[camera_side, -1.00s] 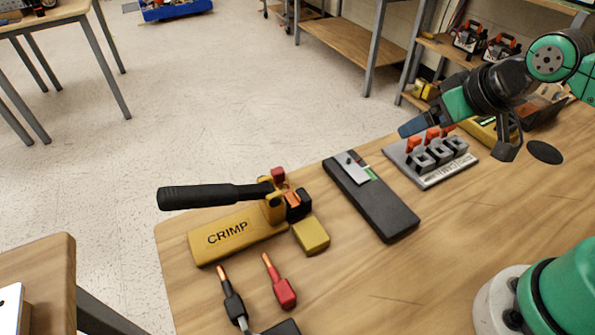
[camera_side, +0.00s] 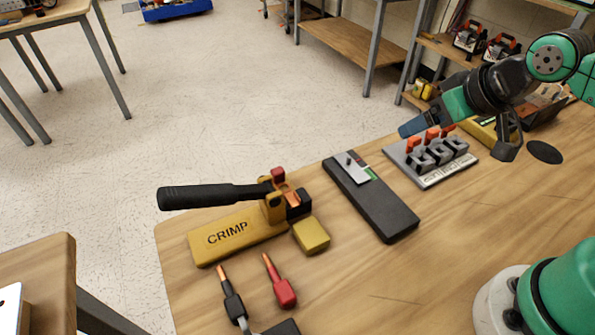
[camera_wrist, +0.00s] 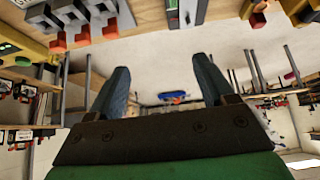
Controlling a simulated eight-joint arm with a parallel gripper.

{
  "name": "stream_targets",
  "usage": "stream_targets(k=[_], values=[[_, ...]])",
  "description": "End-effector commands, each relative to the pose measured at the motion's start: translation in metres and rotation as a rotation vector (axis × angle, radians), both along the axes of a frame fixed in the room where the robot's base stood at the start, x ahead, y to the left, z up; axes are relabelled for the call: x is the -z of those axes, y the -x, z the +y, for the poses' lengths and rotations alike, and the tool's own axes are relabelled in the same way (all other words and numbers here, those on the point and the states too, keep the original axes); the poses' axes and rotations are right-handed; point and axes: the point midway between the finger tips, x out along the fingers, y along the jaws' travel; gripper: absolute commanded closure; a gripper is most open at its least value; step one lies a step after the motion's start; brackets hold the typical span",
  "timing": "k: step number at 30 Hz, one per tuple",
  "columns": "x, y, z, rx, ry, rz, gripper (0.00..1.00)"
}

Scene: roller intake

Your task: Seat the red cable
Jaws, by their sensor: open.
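The red cable (camera_side: 284,291) lies on the wooden bench at the front, its copper tip pointing up and left. A black cable (camera_side: 233,302) with a copper tip lies to its left. A yellow crimp tool (camera_side: 230,234) with a long black handle stands behind them. My gripper (camera_side: 405,130) is high at the right, beside the block with orange levers (camera_side: 430,158) and far from the red cable. In the wrist view my gripper (camera_wrist: 162,84) shows two blue fingers apart with nothing between them.
A black case with a white plate (camera_side: 385,210) lies mid-bench. A small yellow block (camera_side: 311,235) sits beside the crimp tool. A yellow item (camera_side: 488,128) lies behind the lever block. The bench's front right is clear up to my base.

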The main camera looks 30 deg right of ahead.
Motion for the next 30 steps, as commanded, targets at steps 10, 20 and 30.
stream_targets(k=[10, 20, 30], values=[[0.0, 0.0, 0.0, 0.0, 0.0, 0.0, 0.25], [0.0, 0.0, 0.0, 0.0, 0.0, 0.0, 0.34], [0.006, -0.011, 0.072, -0.052, -0.102, 0.183, 0.34]])
